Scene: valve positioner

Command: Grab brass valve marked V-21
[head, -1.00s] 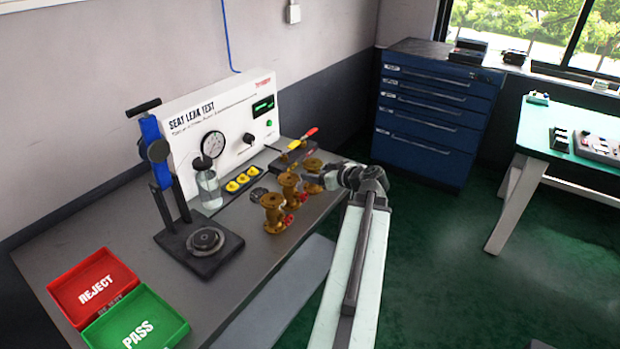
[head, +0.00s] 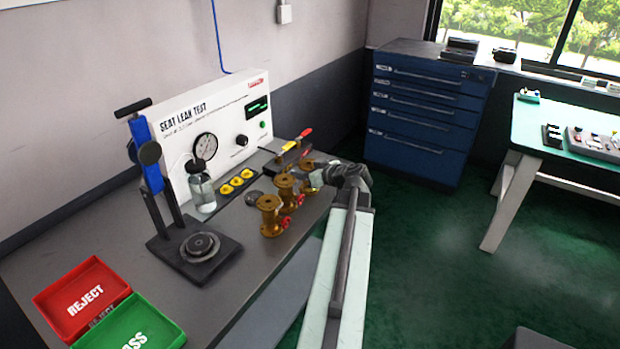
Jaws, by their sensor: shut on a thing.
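Three brass valves with red handles stand in a row on the grey bench. The nearest valve (head: 269,215) and the middle valve (head: 286,188) stand free. The farthest valve (head: 306,168) is partly hidden by the middle one and by my gripper. My gripper (head: 316,178) reaches in from the right and is shut on this farthest valve. Its fingertips are small and hard to make out. No V-21 marking is readable on any valve. I cannot tell whether the held valve is clear of the bench.
A clamp stand (head: 195,247), a seat leak test panel (head: 170,118) and a clear bottle (head: 201,190) stand left of the valves. A red REJECT tray (head: 110,283) and green PASS tray (head: 166,335) lie at the front left. A blue drawer cabinet (head: 425,150) stands behind.

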